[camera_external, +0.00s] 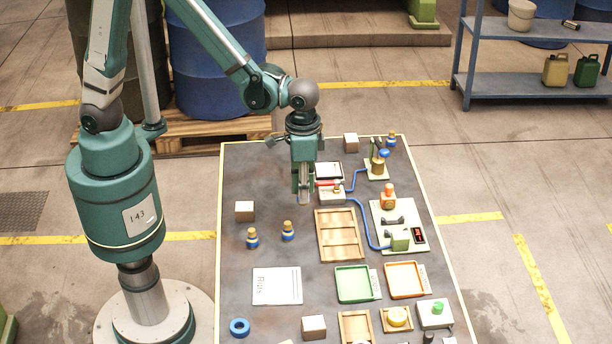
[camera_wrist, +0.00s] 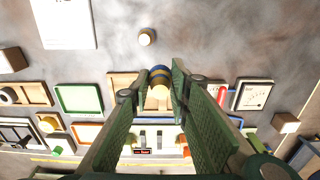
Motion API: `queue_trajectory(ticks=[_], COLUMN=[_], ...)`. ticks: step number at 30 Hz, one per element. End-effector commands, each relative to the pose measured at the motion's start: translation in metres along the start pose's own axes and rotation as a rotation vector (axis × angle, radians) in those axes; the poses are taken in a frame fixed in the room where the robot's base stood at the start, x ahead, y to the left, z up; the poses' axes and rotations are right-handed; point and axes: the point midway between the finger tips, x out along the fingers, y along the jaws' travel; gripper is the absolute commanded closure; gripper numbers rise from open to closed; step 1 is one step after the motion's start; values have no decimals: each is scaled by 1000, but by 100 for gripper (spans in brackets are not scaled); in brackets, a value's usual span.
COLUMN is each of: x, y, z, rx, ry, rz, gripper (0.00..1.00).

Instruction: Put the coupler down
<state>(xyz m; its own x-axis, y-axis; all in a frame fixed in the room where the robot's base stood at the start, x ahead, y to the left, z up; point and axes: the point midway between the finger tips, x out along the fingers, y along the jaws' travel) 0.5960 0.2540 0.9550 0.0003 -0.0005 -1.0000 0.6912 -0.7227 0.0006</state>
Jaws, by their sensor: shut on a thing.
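My gripper (camera_external: 304,196) points down above the table, left of the wooden compartment tray. In the wrist view my gripper (camera_wrist: 157,85) has its fingers on either side of a blue-and-tan coupler (camera_wrist: 160,76) and is shut on it. The held coupler is mostly hidden by the fingers in the external view. A third similar piece (camera_external: 391,140) stands at the far right corner.
The wooden tray (camera_external: 318,213), green tray (camera_external: 340,297), orange tray (camera_external: 424,279) and white sheet (camera_external: 277,286) lie on the table. A fixture with a blue cable (camera_external: 366,222) is right of my gripper. Bare table lies at upper left.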

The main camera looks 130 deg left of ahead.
Motion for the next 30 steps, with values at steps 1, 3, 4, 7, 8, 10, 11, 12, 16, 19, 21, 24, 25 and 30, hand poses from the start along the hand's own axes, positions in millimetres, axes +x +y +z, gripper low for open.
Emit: queue_trajectory(ticks=[1, 3, 4, 7, 8, 10, 11, 12, 16, 19, 21, 24, 25, 30], x=[-1, -1, -1, -2, -2, -2, -2, -2, -3, -3, -4, -4, -4, -4], y=[13, 28, 36, 58, 65, 81, 87, 97, 126, 149, 164, 186, 192, 220], z=[1, 3, 4, 7, 8, 12, 13, 16, 23, 30, 36, 44, 46, 58], rx=[20, 44, 56, 91, 101, 126, 136, 151, 196, 231, 256, 290, 299, 343], ry=[0, 0, 0, 0, 0, 0, 0, 0, 0, 0, 0, 0, 0, 0], rz=[0, 0, 0, 0, 0, 0, 0, 0, 0, 0, 0, 0, 0, 0], gripper=[95, 95, 95, 95, 95, 95, 95, 95, 95, 95, 95, 95, 95, 95])
